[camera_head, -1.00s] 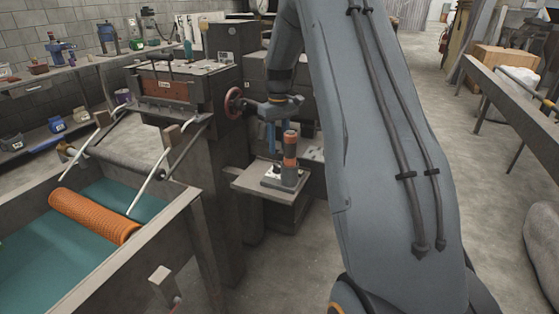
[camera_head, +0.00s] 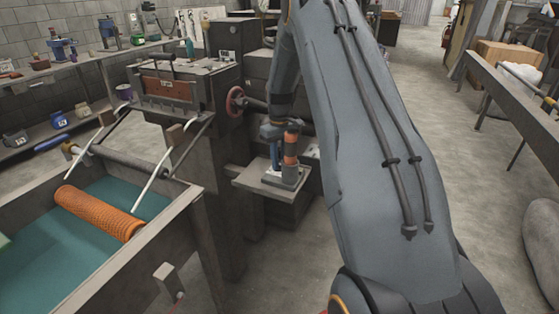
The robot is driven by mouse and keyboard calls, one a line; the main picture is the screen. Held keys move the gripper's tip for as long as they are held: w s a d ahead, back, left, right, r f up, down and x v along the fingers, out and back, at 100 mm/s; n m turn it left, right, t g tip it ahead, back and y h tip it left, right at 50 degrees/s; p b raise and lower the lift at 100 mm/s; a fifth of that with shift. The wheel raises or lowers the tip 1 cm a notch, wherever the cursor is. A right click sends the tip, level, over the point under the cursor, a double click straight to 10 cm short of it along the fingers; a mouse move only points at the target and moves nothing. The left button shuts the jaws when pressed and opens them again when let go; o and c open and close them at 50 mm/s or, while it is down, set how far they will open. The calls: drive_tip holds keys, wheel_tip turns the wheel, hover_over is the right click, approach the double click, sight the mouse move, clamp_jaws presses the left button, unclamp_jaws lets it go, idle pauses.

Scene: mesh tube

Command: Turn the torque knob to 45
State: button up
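An upright orange and dark grey cylindrical device (camera_head: 291,157) stands on a small shelf (camera_head: 262,183) near the middle of the head view. It may carry the torque knob, but no scale or number is readable at this size. My gripper (camera_head: 276,158) points down with blue fingers, just left of the device's orange upper part. I cannot tell if it touches the device or stands behind it. The gap between the fingers does not show clearly, and the device partly hides the gripper.
A dark machine with a red handwheel (camera_head: 235,102) stands directly behind and left of the shelf. At the left, an open tank (camera_head: 170,232) holds an orange mesh tube (camera_head: 98,212) in teal liquid. A long bench (camera_head: 522,98) stands at the right. The floor between is mostly clear.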

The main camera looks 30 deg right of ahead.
clamp_jaws()
drive_tip(key=m+b, duration=0.1)
drive_tip(key=m, duration=0.3)
drive_tip(key=shift+a+m, duration=0.15)
drive_tip(key=shift+m, duration=0.15)
drive_tip(key=shift+o, duration=1.7)
unclamp_jaws()
drive_tip(key=shift+r, duration=0.15)
drive_tip(key=shift+r+b, duration=1.05)
drive_tip(key=shift+r, duration=2.75)
